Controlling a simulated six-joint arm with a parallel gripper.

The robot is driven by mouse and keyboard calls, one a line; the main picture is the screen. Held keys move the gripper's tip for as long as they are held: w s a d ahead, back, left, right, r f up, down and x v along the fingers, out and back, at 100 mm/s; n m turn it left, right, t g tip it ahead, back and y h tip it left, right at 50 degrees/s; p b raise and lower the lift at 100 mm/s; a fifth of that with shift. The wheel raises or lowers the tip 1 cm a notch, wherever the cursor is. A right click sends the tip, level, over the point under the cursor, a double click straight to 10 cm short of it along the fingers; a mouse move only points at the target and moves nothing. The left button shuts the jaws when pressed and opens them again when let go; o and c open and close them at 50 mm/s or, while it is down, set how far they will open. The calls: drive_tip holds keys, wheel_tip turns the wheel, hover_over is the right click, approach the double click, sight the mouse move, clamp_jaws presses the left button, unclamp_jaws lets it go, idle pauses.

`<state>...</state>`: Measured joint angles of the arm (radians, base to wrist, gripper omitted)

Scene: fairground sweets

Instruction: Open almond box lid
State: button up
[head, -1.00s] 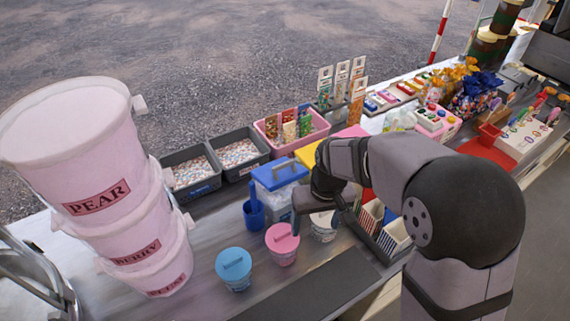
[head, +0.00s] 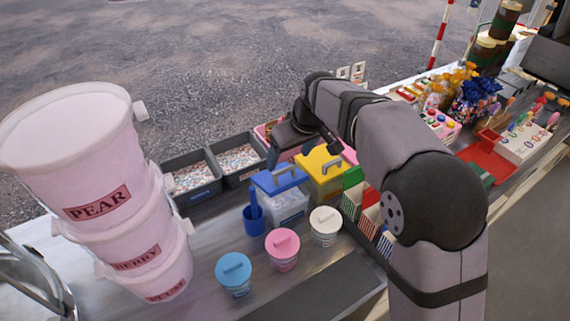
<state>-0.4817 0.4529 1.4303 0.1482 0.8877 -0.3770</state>
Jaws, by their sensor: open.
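Two clear boxes stand mid-counter, one with a blue lid (head: 276,181) and one with a yellow lid (head: 322,160). Each lid has a grey bar handle and looks closed. I cannot read a label that tells which one is the almond box. My gripper (head: 290,156) is open and empty, fingers downward, above and behind the two lidded boxes in the picture. It appears apart from both handles. The arm hides part of the pink tray behind.
Small tubs with blue (head: 234,267), pink (head: 282,243) and white (head: 325,220) lids stand in front. A blue scoop holder (head: 254,220) stands beside the blue-lidded box. Grey sweet bins (head: 193,180) are behind left, stacked pink buckets (head: 95,200) far left.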

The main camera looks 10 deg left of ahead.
sight(284, 170)
drive_tip(key=shift+p+x, duration=0.95)
drive_tip(key=shift+x, duration=2.1)
drive_tip(key=c, duration=1.5)
drive_tip(key=shift+w+r, duration=0.1)
drive_tip(key=shift+w+a+r, duration=0.15)
drive_tip(key=shift+a+r, duration=0.05)
drive_tip(key=shift+w+a+r+p, duration=0.5)
drive_tip(key=shift+r+p, duration=0.15)
drive_tip(key=shift+p, duration=0.2)
drive_tip(key=shift+c, duration=0.2)
drive_tip(key=w+a+r+p, duration=0.2)
drive_tip(key=w+a+p, duration=0.2)
drive_tip(key=p, duration=0.1)
drive_tip(key=shift+r, duration=0.15)
drive_tip(key=shift+o, duration=0.2)
drive_tip(key=shift+w+a+p, duration=1.2)
drive_tip(key=shift+a+p, duration=0.1)
drive_tip(key=shift+p, duration=0.8)
